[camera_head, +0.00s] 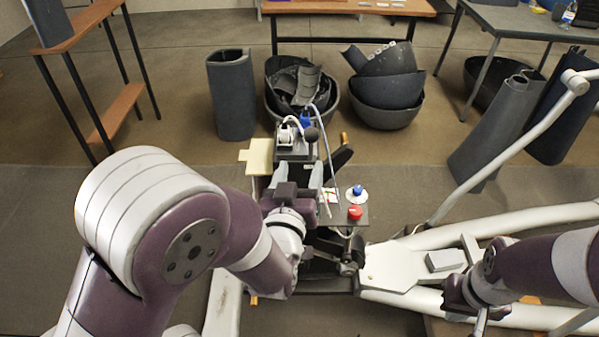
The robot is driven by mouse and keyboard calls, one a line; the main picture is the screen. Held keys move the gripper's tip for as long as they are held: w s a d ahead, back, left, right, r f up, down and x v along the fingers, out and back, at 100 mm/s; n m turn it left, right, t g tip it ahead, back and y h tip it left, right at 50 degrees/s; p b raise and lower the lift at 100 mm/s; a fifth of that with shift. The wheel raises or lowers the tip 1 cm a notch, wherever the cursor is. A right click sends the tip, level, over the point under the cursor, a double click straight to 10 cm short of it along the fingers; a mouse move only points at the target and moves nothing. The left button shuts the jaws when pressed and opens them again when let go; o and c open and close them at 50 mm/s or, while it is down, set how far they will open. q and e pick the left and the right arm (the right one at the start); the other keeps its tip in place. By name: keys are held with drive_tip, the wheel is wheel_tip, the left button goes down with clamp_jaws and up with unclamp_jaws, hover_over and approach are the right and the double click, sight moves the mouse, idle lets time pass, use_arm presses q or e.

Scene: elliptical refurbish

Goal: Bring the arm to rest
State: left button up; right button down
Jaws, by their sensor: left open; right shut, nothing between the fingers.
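My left arm, purple and white, comes in from the left. Its gripper (296,178) is at the middle of the picture, over the dark centre part of the elliptical machine, with its fingers apart and pointing away from me. I see nothing held between them. My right arm comes in from the right edge. Its gripper (480,322) points down at the lower right, beside the machine's pale frame (400,268); it is shut and empty, and its tips are close to the picture's bottom edge.
A red button (355,212) and a blue button (357,190) stand just right of my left gripper. Pale handle tubes (510,150) rise at the right. Dark bins (388,90), a grey shell (231,95) and tables stand behind. Open floor (185,105) shows at the back left.

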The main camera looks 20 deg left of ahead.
use_arm(q)
wheel_tip(320, 180, down, 8)
drive_tip(key=s+d+m+g+h, duration=0.2)
drive_tip(key=d+g, duration=0.1)
drive_tip(key=g, duration=0.2)
drive_tip(key=s+m+g+h+p, duration=0.1)
drive_tip(key=s+m+g+p, duration=0.1)
drive_tip(key=s+g+p, duration=0.4)
drive_tip(key=s+a+r+g+y+p, duration=0.1)
drive_tip(key=s+a+r+g+p, duration=0.4)
drive_tip(key=a+r, duration=0.2)
drive_tip(key=shift+s+r+n+g+p, duration=0.2)
drive_tip(key=shift+r+n+g+p, duration=0.15)
drive_tip(key=shift+r, duration=0.25)
